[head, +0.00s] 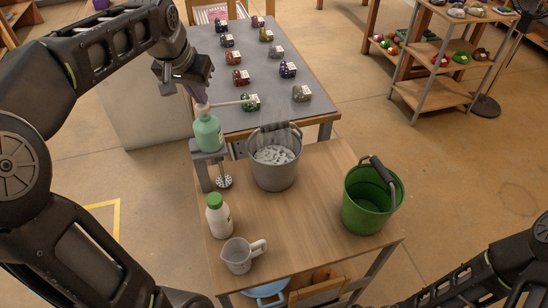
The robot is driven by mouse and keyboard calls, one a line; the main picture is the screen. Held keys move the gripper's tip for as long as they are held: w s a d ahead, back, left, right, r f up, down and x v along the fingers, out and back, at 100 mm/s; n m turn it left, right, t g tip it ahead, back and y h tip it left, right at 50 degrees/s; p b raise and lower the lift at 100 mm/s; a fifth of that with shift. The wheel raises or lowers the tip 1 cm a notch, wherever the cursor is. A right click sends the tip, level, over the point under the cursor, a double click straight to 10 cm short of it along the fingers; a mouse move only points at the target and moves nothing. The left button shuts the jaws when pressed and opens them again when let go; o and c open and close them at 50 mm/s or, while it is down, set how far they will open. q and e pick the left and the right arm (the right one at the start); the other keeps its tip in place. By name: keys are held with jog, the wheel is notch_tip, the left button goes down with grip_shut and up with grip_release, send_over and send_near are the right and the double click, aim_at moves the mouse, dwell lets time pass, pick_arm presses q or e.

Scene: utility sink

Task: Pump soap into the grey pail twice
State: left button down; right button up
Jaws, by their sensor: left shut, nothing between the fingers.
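A grey pail (275,172) stands near the back of the wooden table, with whitish lumpy contents inside and faint vapour above it. A green soap bottle (208,132) with a pale pump sits on a grey stand at the table's left back edge. Its long white spout points right, toward the space above the pail. My left gripper (198,97) is shut and empty, directly over the pump head; whether it touches the pump I cannot tell. My right arm shows at the lower right, but its gripper is not visible.
A green bucket (371,197) stands at the right. A white bottle with green cap (217,214) and a grey jug (242,256) stand at the left front. A grey-topped table (262,77) with several small items lies behind. The front middle is clear.

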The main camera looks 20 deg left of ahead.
pick_arm(q)
jog(key=shift+r+p, duration=0.95)
jog(key=shift+r, duration=0.2)
jog(key=shift+f, duration=0.15)
jog(key=shift+f+b, duration=1.15)
jog(key=shift+r+p, duration=1.05)
jog(key=shift+r, duration=0.25)
jog(key=shift+r, duration=0.1)
